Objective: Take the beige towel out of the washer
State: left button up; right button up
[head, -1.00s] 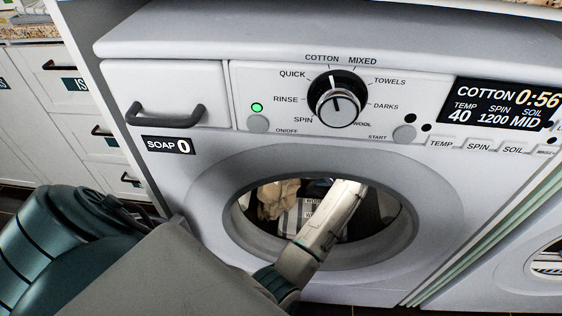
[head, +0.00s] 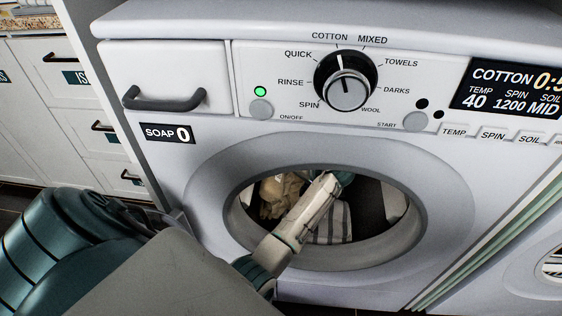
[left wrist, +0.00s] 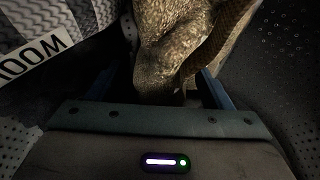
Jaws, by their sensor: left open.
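The washer (head: 205,190) stands ahead with its round opening uncovered. The beige towel (head: 278,194) lies crumpled inside the drum, at the left of the opening in the head view. In the left wrist view the towel (left wrist: 178,45) hangs down between the two dark fingers of my left gripper (left wrist: 170,88). The left gripper is open, with a finger on either side of the lower part of the towel. In the head view my left arm reaches through the opening, and its fingertips are hidden inside the drum. My right gripper is not in view.
A grey-and-white striped cloth (head: 330,224) lies in the drum beside the towel; a striped cloth with a lettered label (left wrist: 35,57) shows in the left wrist view. The opening's thick rim (head: 404,243) surrounds my arm. The soap drawer (head: 165,80) is closed.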

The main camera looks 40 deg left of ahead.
pick_arm(q)
jog(key=shift+r, duration=0.1)
jog(key=shift+c, duration=0.4)
jog(key=c, duration=1.2)
